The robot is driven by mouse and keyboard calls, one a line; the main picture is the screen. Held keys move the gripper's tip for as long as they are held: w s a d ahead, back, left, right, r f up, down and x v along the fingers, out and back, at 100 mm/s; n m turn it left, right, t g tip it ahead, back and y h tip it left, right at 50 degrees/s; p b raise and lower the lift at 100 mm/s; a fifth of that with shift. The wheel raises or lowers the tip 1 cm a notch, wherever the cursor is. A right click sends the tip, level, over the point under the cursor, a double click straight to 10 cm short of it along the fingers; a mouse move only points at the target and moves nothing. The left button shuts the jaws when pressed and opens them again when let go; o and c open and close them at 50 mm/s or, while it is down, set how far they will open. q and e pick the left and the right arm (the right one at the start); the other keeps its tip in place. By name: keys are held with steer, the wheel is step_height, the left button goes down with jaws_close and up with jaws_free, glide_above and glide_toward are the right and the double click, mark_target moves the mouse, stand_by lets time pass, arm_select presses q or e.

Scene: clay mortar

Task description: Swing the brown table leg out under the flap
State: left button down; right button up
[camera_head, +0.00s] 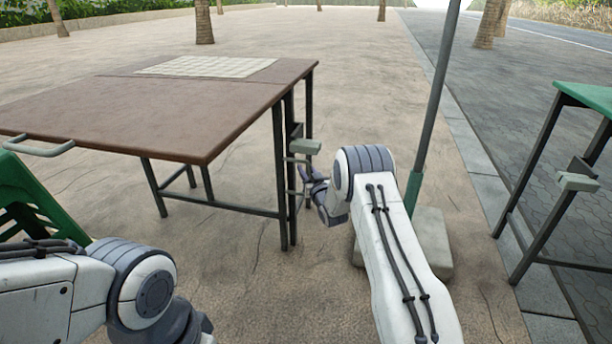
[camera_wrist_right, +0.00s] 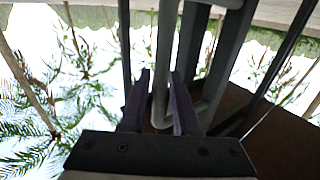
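The brown table (camera_head: 150,115) stands at the left, its flap (camera_head: 190,135) level, with a grey handle (camera_head: 40,147) on the flap's left edge. The dark metal leg (camera_head: 280,180) stands upright beside another post under the table's right side. A pale grey handle bar (camera_wrist_right: 162,60) is on the leg side. My right gripper (camera_head: 308,186) is beside these posts.
A slanted pole (camera_head: 436,100) on a concrete base (camera_head: 433,245) stands just right of my right arm. A green-topped table (camera_head: 590,97) is at the right edge and a green piece (camera_head: 35,195) at the left. The paving under the flap's front is clear.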

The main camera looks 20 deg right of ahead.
steer(key=shift+w, duration=0.45)
steer(key=shift+c, duration=0.3)
jaws_close()
stand_by(0.9)
